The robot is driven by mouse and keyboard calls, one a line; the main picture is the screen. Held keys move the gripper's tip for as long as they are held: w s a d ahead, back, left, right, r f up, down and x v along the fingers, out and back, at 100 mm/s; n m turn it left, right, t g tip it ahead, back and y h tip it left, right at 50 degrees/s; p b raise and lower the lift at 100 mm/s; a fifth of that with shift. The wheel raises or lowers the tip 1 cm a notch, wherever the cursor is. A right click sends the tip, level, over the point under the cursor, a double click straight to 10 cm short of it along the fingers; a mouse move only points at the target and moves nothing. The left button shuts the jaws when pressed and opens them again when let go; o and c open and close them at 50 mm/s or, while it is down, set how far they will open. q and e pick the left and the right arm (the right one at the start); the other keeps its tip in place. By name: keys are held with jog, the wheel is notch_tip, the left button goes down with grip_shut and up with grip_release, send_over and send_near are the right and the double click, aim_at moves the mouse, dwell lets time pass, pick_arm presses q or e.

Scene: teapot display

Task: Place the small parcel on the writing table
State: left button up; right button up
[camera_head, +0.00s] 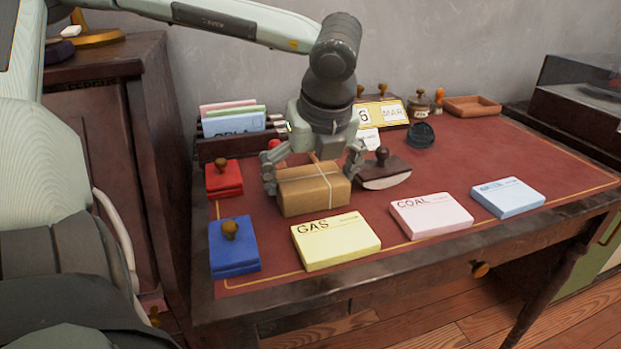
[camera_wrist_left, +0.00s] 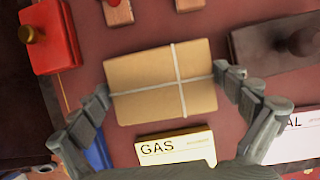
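The small parcel (camera_head: 312,191) is a brown box tied with pale string. It is at the left part of the writing table (camera_head: 445,160), which has a dark red top. My left gripper (camera_head: 312,175) points down over the parcel with one finger at each end. In the left wrist view the parcel (camera_wrist_left: 150,82) lies between the fingertips (camera_wrist_left: 162,88), and both appear to touch its ends. I cannot tell whether its underside rests on the table. My right gripper is in neither view.
Yellow GAS (camera_head: 336,240), pink COAL (camera_head: 430,215) and light blue (camera_head: 507,197) pads line the front. Red (camera_head: 224,178) and blue (camera_head: 234,246) blocks are at the left. A blotter (camera_head: 386,171) is close to the right finger. A letter rack (camera_head: 235,135) stands behind.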

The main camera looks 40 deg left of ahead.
pick_arm(q)
jog(key=shift+v, duration=0.75)
jog(key=v, duration=1)
jog(key=shift+r+p, duration=0.35)
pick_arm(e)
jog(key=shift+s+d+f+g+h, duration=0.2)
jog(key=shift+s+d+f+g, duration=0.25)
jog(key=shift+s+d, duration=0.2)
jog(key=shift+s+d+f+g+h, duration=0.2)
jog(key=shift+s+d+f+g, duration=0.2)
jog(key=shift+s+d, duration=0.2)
pick_arm(q)
jog(key=shift+d, duration=0.1)
